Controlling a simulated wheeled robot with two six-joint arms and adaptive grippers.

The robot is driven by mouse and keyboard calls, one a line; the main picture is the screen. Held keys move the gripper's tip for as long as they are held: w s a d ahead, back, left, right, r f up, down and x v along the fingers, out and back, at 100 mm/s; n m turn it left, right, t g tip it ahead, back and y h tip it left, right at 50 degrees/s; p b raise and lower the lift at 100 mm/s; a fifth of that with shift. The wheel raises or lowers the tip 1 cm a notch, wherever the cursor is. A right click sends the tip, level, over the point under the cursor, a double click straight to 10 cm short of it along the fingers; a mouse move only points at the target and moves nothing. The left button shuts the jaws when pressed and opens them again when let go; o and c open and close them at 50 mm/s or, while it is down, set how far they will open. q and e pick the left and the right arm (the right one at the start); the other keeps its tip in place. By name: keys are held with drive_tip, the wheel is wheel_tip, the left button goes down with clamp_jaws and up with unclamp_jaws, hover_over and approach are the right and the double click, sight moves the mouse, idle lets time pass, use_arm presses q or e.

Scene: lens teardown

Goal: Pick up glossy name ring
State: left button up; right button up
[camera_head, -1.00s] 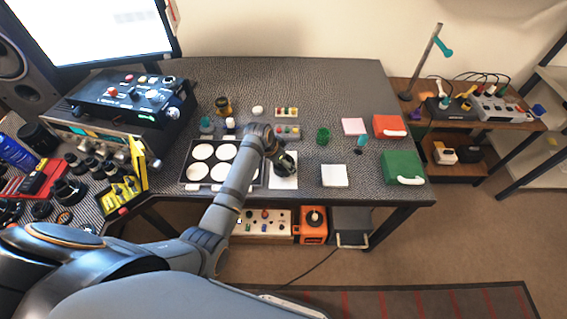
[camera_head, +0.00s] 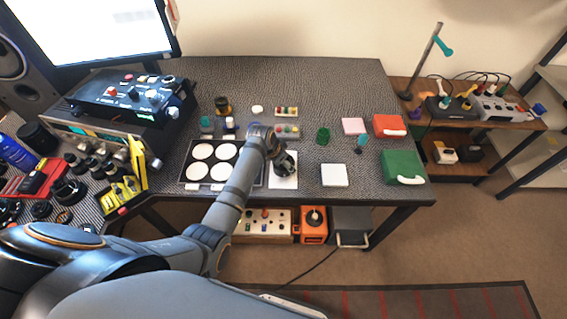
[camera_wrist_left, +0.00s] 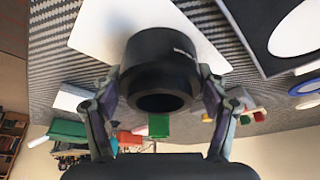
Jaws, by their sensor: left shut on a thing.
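The glossy name ring (camera_wrist_left: 160,62) is a black cylinder with small pale lettering, seen in the left wrist view between the two fingers of my left gripper (camera_wrist_left: 160,100). The fingers are shut on its sides. In the head view my left gripper (camera_head: 284,168) is over the white sheet (camera_head: 282,183) at the front of the table, with the dark ring mostly hidden by it. The white sheet also shows behind the ring in the left wrist view (camera_wrist_left: 97,28). I cannot tell whether the ring touches the sheet. My right gripper is not in view.
A black tray (camera_head: 181,180) with white round pads lies left of the sheet. A white square pad (camera_head: 334,175), green box (camera_head: 402,167) and red box (camera_head: 390,125) are to the right. The rear middle of the table is clear.

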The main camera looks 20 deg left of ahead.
use_arm(q)
drive_tip(key=shift+r, duration=0.55)
drive_tip(key=shift+w+r+b, duration=0.1)
drive_tip(key=shift+r+b, duration=0.2)
drive_tip(key=shift+r, duration=0.55)
drive_tip(key=s+r, duration=1)
drive_tip(key=s, duration=0.4)
drive_tip(key=shift+s+d+r, duration=0.15)
